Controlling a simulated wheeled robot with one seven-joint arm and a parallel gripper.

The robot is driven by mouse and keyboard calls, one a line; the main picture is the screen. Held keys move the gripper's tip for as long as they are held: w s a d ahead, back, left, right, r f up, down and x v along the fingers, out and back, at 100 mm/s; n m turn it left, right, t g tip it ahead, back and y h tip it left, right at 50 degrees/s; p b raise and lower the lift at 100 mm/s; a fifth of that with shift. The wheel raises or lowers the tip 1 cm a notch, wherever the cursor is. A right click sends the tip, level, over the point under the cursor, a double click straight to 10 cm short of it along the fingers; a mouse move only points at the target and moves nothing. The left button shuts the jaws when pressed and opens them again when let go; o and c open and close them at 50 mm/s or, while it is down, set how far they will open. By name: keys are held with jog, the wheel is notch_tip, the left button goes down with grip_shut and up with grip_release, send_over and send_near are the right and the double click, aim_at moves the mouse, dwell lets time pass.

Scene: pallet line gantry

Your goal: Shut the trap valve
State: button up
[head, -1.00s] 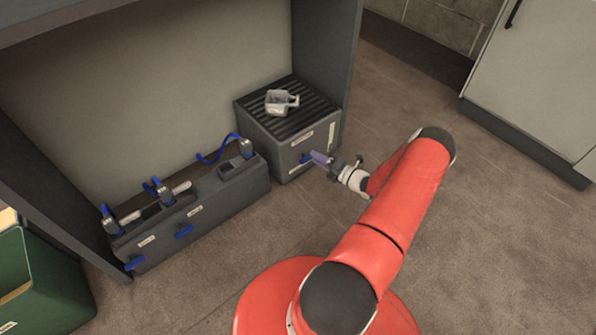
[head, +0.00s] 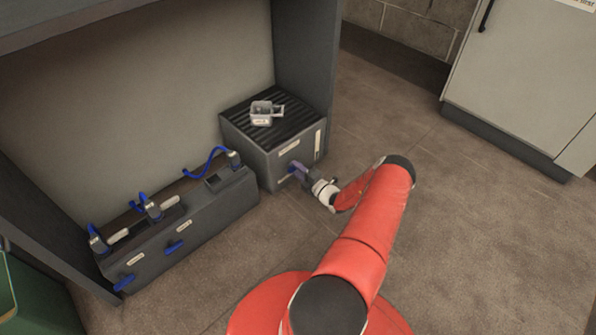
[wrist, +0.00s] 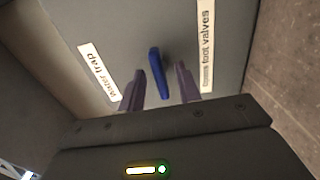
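The water trap is a grey box (head: 262,160) with a slatted black top, standing at the right end of the bay. Its blue valve lever (wrist: 158,74) sticks out of the front face between two white labels in the wrist view. One label (wrist: 99,72) reads "water trap". My gripper (wrist: 160,88) is open, with one dark purple finger on each side of the lever and gaps showing between. In the head view my gripper (head: 302,174) is at the box's front face and hides most of the lever.
A white cabinet (head: 525,85) stands at the right. The floor between is clear.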

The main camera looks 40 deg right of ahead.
grip_shut()
jog(key=shift+n, duration=0.4)
jog(key=n, duration=1.6)
jog(key=shift+n+b, duration=0.4)
jog(key=shift+n, duration=0.3)
